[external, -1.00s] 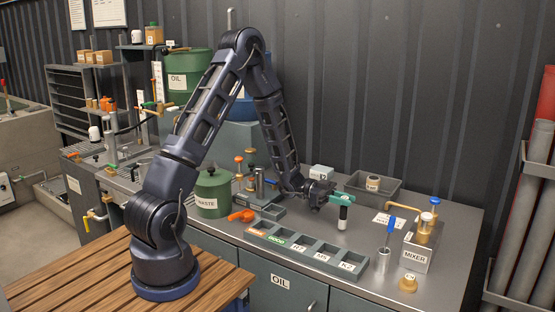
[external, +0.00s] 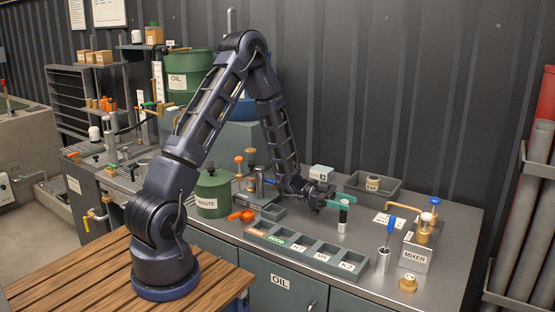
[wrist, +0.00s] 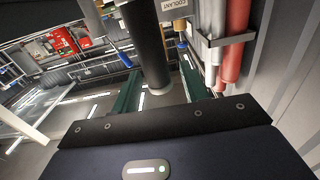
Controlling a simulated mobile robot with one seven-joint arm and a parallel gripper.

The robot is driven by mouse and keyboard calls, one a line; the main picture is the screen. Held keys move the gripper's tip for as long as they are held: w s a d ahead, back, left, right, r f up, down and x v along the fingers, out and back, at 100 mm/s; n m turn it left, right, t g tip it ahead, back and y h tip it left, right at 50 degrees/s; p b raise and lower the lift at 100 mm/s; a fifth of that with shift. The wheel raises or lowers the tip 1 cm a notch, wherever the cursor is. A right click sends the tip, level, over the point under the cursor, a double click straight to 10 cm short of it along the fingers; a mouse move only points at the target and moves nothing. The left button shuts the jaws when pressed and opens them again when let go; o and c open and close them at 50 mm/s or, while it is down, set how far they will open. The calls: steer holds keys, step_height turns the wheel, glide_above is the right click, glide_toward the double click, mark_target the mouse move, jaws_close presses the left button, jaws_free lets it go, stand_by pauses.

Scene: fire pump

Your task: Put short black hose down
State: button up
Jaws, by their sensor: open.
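The short black hose (external: 342,214) stands upright on the grey bench, with a pale lower end. In the wrist view the black hose (wrist: 146,45) runs up between the two green fingers, with gaps on both sides. My gripper (external: 337,203) is open at the hose's upper part, its green fingers reaching in from the left. In the wrist view my gripper (wrist: 160,88) shows its fingers spread apart. Part of the hose is hidden behind the fingers in the external view.
A grey compartment tray (external: 334,253) lies in front of the hose. An open grey bin (external: 405,198) stands behind. To the right are a metal cup (external: 383,262) with a blue-handled tool, the mixer (external: 417,254) and a brass piece (external: 408,285).

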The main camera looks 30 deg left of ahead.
steer(key=w+a+r+n+t+y, duration=0.2)
steer(key=w+a+r+t+y, duration=0.25)
steer(key=a+r, duration=0.25)
steer(key=w+a+r+n+t+y, duration=0.3)
steer(key=a+r+t+y, duration=0.15)
steer(key=a+r, duration=0.3)
steer(key=s+a+r+n+t+y, duration=0.1)
steer(key=s+a+r+n+y, duration=0.1)
steer(key=a+r+n+y, duration=0.3)
steer(key=s+a+r+t+y, duration=0.1)
steer(key=s+a+r+y, duration=0.15)
steer(key=a, duration=0.45)
steer(key=s+a+r+n+g+y, duration=0.1)
steer(key=s+a+r+n+y, duration=0.15)
steer(key=s, duration=0.35)
steer(key=s+a+r+n+g+y, duration=0.1)
steer(key=s+a+n+g, duration=0.2)
steer(key=s, duration=0.4)
steer(key=s+n+g+h, duration=0.2)
steer(key=s, duration=1.3)
steer(key=shift+s+f, duration=0.15)
steer(key=shift+s, duration=0.15)
